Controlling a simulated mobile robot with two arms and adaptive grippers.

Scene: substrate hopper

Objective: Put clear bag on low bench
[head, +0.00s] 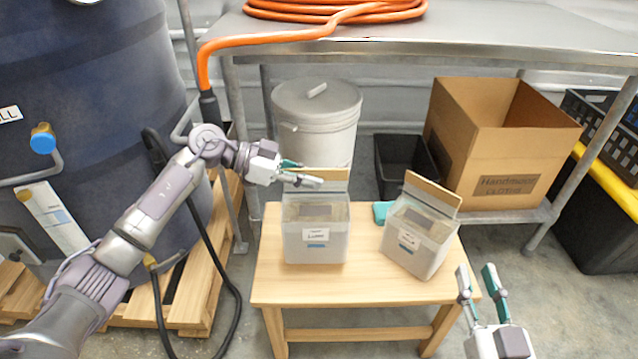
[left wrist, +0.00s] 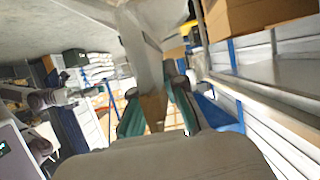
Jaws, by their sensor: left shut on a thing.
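A clear bag (head: 316,230) with a tan header strip and a white label is at the left part of the low wooden bench (head: 350,292). My left gripper (head: 303,174) is shut on its header strip, at the top edge. In the left wrist view the tan strip (left wrist: 153,108) sits between the teal fingers, with clear plastic beyond. The bag hangs or stands upright; I cannot tell whether its base touches the bench. A second clear bag (head: 417,238), turned at an angle, stands on the bench to the right. My right gripper (head: 478,279) is open and empty, in front of the bench's right corner.
A teal item (head: 381,212) lies behind the second bag. A grey lidded bin (head: 316,110), black tub (head: 402,165) and cardboard box (head: 505,150) stand behind the bench under a metal table (head: 480,25). A blue drum (head: 90,110) on a pallet fills the left.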

